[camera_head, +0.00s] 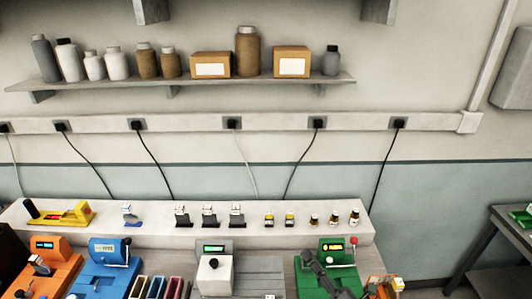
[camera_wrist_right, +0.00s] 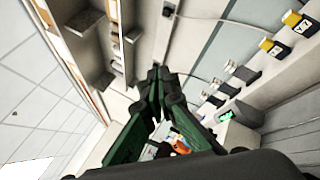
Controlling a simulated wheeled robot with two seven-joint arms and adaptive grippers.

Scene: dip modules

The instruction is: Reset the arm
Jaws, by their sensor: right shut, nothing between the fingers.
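My right gripper (camera_head: 311,257) shows at the lower right of the head view, dark grey, in front of the green device (camera_head: 338,246). Its fingers point up and to the left. In the right wrist view the gripper's (camera_wrist_right: 160,76) fingers meet at their tips, with nothing held between them. The wall and the ledge lie beyond the tips. My left gripper is not in view.
An orange device (camera_head: 62,248), a blue device (camera_head: 125,262) and a grey device (camera_head: 213,247) stand along the bench. Several small modules line the pale ledge (camera_head: 150,237) behind. A shelf (camera_head: 190,84) with bottles and boxes hangs above. A side table (camera_head: 480,250) stands right.

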